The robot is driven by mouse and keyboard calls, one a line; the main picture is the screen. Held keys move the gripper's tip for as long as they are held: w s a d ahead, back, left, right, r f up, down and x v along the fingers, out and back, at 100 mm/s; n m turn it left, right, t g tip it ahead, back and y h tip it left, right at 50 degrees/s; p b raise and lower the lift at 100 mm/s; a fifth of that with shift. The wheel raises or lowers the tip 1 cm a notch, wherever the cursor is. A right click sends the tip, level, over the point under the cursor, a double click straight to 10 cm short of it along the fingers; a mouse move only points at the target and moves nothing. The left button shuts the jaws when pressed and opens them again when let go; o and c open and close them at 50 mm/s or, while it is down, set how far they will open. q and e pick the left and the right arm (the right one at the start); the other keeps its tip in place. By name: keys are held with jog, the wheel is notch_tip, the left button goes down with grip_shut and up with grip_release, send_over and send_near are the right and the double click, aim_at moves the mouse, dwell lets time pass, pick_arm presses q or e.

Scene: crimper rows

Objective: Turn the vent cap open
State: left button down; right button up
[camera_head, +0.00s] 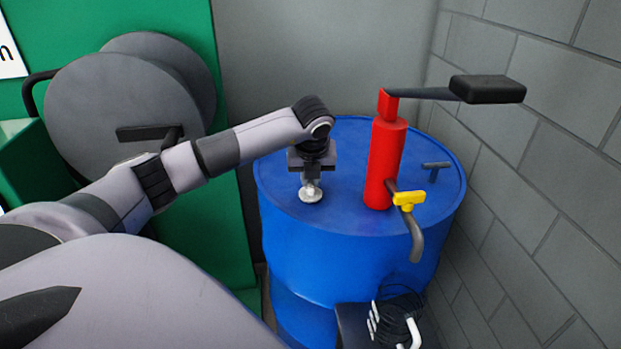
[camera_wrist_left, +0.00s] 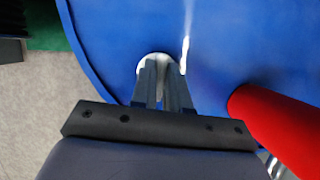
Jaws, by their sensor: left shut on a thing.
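The vent cap (camera_head: 311,195) is a small pale, round piece on top of a blue drum (camera_head: 350,258), left of a red pump. My left gripper (camera_head: 311,181) points down from above and is shut on the cap. In the left wrist view the two fingers (camera_wrist_left: 164,72) lie close together over the pale cap (camera_wrist_left: 148,62), hiding much of it. The fingers also hide which way the cap is turned. My right gripper is not in view.
The red pump (camera_head: 384,165) stands close right of my left gripper, with a black-gripped lever (camera_head: 487,89), yellow valve handle (camera_head: 409,198) and grey spout. A small T-shaped fitting (camera_head: 436,166) is farther right. A block wall (camera_head: 535,170) bounds the right; green equipment (camera_head: 225,215) the left.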

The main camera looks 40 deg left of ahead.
pick_arm(q)
jog(key=shift+n, duration=0.6)
jog(key=c, duration=1.1)
grip_release()
jog(key=shift+r, duration=0.1)
jog(key=v, duration=0.7)
jog(key=shift+w+d+r+b, duration=0.1)
jog(key=shift+w+b, duration=0.05)
jog(key=shift+b, duration=0.2)
